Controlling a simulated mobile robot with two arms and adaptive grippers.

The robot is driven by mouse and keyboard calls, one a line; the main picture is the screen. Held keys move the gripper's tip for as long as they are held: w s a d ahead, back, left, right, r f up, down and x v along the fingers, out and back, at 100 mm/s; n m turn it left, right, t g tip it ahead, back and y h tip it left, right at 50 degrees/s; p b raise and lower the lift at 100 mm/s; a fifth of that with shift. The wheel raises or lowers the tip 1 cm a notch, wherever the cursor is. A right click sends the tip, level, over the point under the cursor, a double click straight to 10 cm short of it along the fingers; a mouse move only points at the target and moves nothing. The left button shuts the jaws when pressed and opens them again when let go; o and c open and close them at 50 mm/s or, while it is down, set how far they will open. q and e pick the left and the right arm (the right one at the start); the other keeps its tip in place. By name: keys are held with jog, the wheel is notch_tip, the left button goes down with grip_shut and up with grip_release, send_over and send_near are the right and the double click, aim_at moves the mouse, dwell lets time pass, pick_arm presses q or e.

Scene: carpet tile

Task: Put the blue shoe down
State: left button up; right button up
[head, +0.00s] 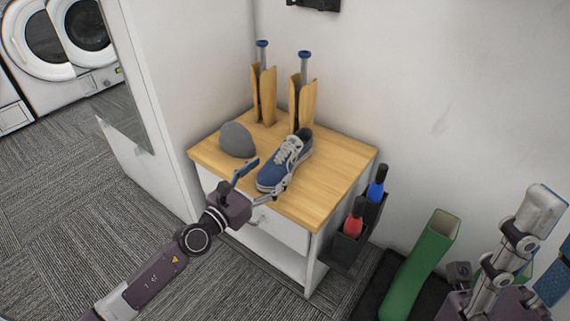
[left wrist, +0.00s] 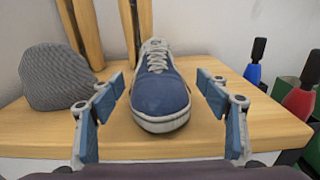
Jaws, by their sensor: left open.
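The blue shoe (head: 284,162) with pale laces and a white sole rests on the wooden top of a small white cabinet (head: 335,182). In the left wrist view the shoe (left wrist: 160,92) points its toe at the camera. My left gripper (head: 262,177) is open at the cabinet's front edge, its fingers on either side of the toe with gaps between. It also shows in the left wrist view (left wrist: 160,112), empty. My right gripper (head: 545,235) is at the lower right; its jaw state is unclear.
A grey rounded object (head: 237,139) sits left of the shoe. Two wooden boot-shaped holders (head: 264,93) (head: 302,103) stand behind. Red (head: 354,218) and blue (head: 377,185) bottles hang in dark holders at the cabinet's right side. A green boot-like piece (head: 415,265) stands on the floor.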

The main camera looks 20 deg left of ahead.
aim_at(283, 156)
pick_arm(q)
jog(key=shift+x, duration=0.9)
jog(key=b+x, duration=0.1)
jog(key=x, duration=0.4)
jog(key=shift+a+r, duration=0.15)
jog(key=shift+r, duration=0.1)
jog(key=c, duration=1.6)
jog(key=shift+r, duration=0.1)
